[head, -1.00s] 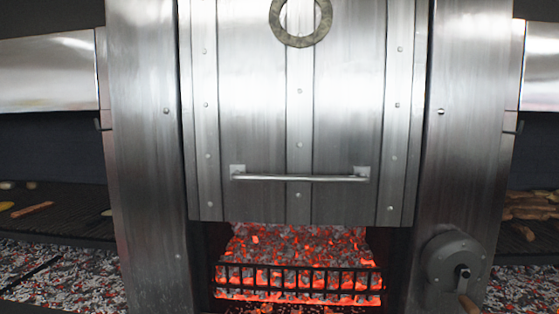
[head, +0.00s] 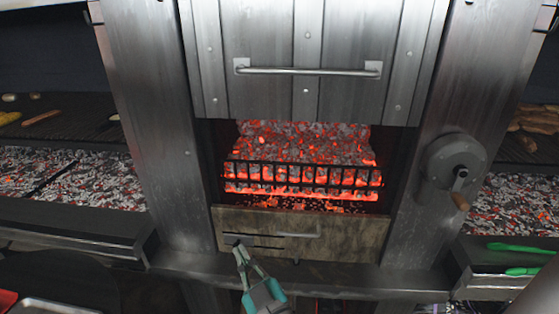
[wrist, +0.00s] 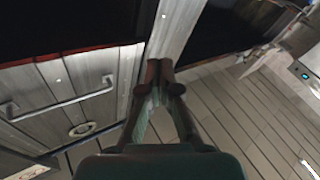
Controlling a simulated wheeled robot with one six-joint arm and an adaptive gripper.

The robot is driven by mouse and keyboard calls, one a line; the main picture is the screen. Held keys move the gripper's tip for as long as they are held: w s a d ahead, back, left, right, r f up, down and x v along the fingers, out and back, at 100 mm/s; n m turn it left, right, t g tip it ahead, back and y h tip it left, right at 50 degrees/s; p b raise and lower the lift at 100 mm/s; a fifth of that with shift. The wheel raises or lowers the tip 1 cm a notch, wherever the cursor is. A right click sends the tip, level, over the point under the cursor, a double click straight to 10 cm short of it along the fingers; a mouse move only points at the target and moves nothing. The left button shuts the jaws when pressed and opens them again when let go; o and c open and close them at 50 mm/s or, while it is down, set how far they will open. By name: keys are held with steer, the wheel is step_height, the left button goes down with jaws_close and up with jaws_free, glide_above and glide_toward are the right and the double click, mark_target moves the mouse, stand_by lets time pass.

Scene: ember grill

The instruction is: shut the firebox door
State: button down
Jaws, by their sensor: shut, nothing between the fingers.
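The firebox door (head: 308,98) is a riveted steel panel with a horizontal bar handle (head: 308,71). It stands raised in the head view, and glowing coals (head: 305,145) show in the opening below its lower edge. My gripper (head: 239,247) is shut and empty, low in front of the drawer-like panel under the opening, well below the door handle. In the wrist view my closed fingertips (wrist: 159,68) point at a metal post. A panel with a bar handle (wrist: 60,106) lies to their left, apart from them; it looks like the door seen at an odd angle.
A black grate (head: 300,176) fronts the coals. Below it is a brownish panel (head: 345,245) with a small handle. A crank wheel (head: 455,162) sticks out on the right post. Grills with food flank both sides. Green-handled tools (head: 520,247) lie at lower right.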

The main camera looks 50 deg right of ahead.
steer(key=w+d+r+m+h, duration=0.2)
steer(key=w+d+r+h, duration=0.15)
steer(key=r, duration=0.55)
steer(key=m+g+h, duration=0.4)
steer(key=m+h, duration=0.5)
steer(key=h, duration=0.1)
glide_toward(279, 69)
step_height(279, 69, up, 5)
steer(key=s+a, duration=0.2)
steer(key=w+d, duration=0.6)
steer(key=d, duration=0.1)
steer(key=shift+d+r, duration=0.15)
steer(key=shift+r, duration=0.3)
steer(key=shift+f, duration=0.1)
